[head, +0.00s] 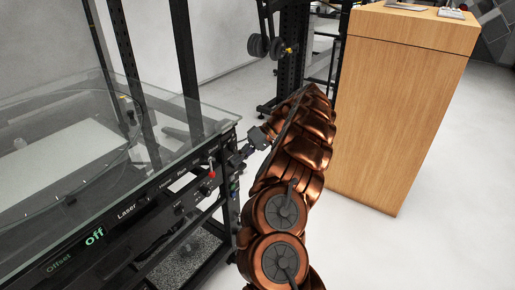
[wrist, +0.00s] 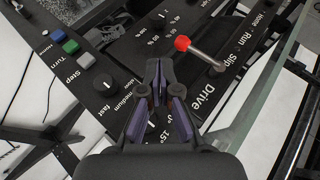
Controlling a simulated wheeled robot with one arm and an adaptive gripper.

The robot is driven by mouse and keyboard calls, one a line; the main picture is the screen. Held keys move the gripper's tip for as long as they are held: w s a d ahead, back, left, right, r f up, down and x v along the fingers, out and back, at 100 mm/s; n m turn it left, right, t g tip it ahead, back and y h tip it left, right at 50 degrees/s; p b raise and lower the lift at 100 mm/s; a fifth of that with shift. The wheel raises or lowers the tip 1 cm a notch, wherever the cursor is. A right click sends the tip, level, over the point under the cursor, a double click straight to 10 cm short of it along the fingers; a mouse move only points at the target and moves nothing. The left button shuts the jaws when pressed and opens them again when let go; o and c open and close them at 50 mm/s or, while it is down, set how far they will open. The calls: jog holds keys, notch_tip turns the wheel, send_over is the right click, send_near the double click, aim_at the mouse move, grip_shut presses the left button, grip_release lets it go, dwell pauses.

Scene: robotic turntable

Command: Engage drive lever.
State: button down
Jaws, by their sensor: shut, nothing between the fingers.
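The drive lever has a red ball knob (wrist: 182,43) on a silver rod (wrist: 205,57), whose base sits by the "Slip" mark of the "Drive" scale on the black panel (wrist: 130,48). The lever's red part (head: 212,172) also shows small at the panel's right end in the head view. My gripper (wrist: 159,64) is shut and empty over the panel. In the wrist view its tips are left of and slightly below the red knob, with a small gap in the picture. In the head view my gripper (head: 236,160) is right of the lever.
A black knob (wrist: 104,84) and green and blue buttons (wrist: 71,46) share the panel. A glass-topped turntable (head: 70,150) stands left in the head view. A wooden cabinet (head: 395,105) stands right, with clear floor in front.

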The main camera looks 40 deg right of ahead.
jog(key=s+d+r+p, duration=0.1)
jog(key=d+r+p, duration=0.1)
jog(key=d, duration=0.5)
jog(key=shift+s+d+r+p, duration=0.15)
jog(key=shift+s+r+p, duration=0.1)
jog(key=shift+s+p, duration=0.2)
dwell(0.4)
dwell(0.5)
